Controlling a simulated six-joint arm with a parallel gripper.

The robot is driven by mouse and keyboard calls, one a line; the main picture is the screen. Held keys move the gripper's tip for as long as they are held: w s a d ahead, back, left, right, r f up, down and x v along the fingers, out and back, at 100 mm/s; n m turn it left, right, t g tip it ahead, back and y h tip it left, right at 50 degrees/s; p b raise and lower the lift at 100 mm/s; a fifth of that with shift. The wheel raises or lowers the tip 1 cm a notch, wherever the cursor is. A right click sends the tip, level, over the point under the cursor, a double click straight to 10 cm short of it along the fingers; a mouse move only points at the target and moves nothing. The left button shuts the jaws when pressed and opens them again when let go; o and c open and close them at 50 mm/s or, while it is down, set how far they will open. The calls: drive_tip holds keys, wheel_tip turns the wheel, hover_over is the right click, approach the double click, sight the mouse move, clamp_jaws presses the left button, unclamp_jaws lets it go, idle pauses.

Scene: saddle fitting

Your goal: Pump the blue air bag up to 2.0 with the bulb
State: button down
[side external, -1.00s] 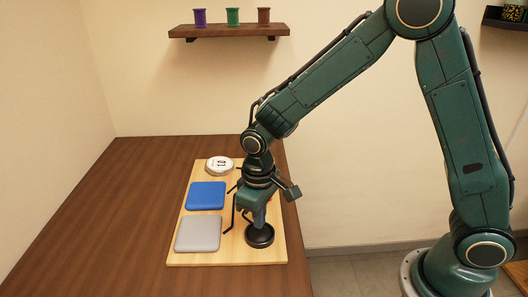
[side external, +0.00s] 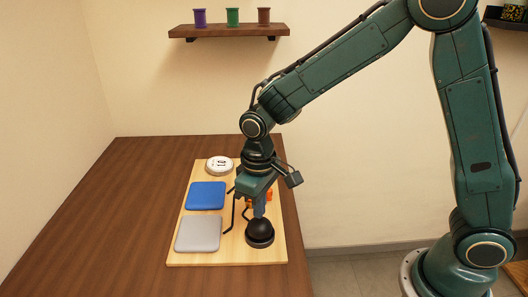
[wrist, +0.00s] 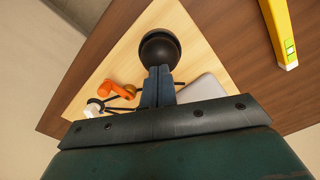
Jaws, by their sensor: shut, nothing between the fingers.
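The black bulb (side external: 260,229) sits in its dark round base on the pale board and looks domed; it also shows in the wrist view (wrist: 158,47). My gripper (side external: 259,213) points down right over the bulb, with its fingers (wrist: 157,72) shut together and empty. I cannot tell whether the fingertips touch the bulb's top. The blue air bag (side external: 206,196) lies on the board left of my gripper, slightly puffed. A round white gauge (side external: 219,165) lies behind it; its reading is too small to tell.
A grey bag (side external: 198,234) lies in front of the blue one. Orange valve parts (wrist: 118,89) and dark tubes sit near my gripper, partly hidden in the side view. A yellow level (wrist: 281,35) lies on the table.

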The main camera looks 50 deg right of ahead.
drive_tip(key=shift+f, duration=0.25)
idle(0.4)
drive_tip(key=shift+f, duration=0.35)
drive_tip(key=shift+f, duration=1.1)
drive_tip(key=shift+r, duration=1.7)
drive_tip(key=shift+f, duration=0.25)
drive_tip(key=shift+f, duration=0.35)
